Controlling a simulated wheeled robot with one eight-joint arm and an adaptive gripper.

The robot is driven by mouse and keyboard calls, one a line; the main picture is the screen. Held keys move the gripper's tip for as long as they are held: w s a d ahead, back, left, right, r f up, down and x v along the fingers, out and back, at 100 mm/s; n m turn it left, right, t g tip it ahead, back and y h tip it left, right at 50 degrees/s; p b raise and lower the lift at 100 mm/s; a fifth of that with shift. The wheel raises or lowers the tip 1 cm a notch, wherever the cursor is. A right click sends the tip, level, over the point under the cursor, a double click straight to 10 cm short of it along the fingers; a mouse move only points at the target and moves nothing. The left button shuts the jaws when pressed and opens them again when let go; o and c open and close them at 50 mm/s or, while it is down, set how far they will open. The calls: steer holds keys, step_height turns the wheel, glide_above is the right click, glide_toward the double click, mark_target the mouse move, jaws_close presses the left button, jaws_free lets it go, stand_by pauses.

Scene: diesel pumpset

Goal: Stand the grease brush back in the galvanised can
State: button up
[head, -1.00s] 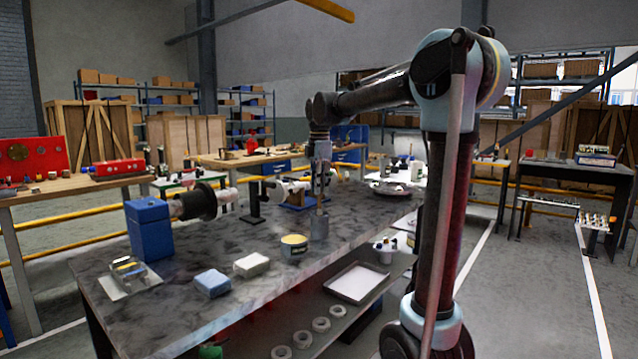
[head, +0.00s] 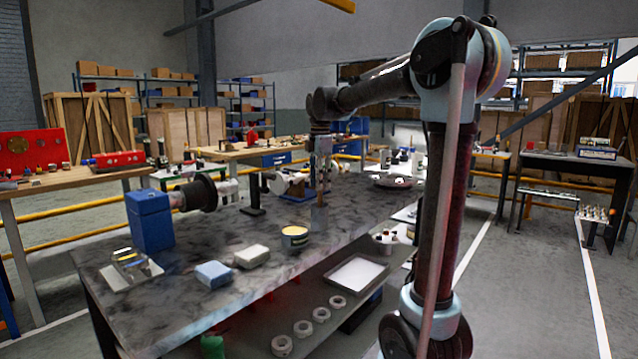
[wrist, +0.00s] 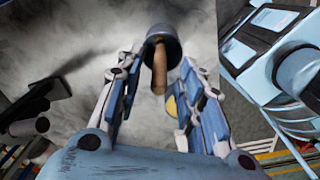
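My gripper (wrist: 158,100) is open, with its fingers spread on both sides of the grease brush's brown wooden handle (wrist: 158,72). A gap shows between the handle and each finger. In the wrist view the handle points toward me, and its far end meets a dark grey round shape, which looks like the galvanised can (wrist: 164,42). The brush head is hidden. In the head view my gripper (head: 320,165) is above the workbench, and a short brown length of the handle (head: 320,198) shows just below it. The can is hard to make out there.
The mottled grey workbench (head: 190,290) carries a yellow-topped tin (head: 294,239) near the handle, a white block (head: 252,256), a blue block (head: 214,274) and a blue box machine (head: 150,222). A round metal dish (head: 392,181) lies at the far right. The front right of the top is clear.

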step_height(320, 180, up, 12)
stand_by(0.6)
stand_by(0.6)
steer(key=s+d+f+m+t, duration=0.1)
steer(key=s+d+f+m, duration=0.75)
steer(key=s+f, duration=0.35)
steer(key=s+d+f+m, duration=0.8)
steer(key=s+d+f, duration=0.2)
steer(key=s+f, duration=0.15)
steer(key=s+d+f+m, duration=0.1)
steer(key=s+f+m, duration=0.2)
steer(key=f, duration=0.3)
steer(key=s+d+f+m+t, duration=0.1)
steer(key=s+f+m, duration=0.2)
steer(key=s+f, duration=0.2)
step_height(320, 180, down, 3)
steer(key=shift+s+d+r, duration=0.15)
steer(key=shift+d+r, duration=0.05)
steer(key=shift+d, duration=0.15)
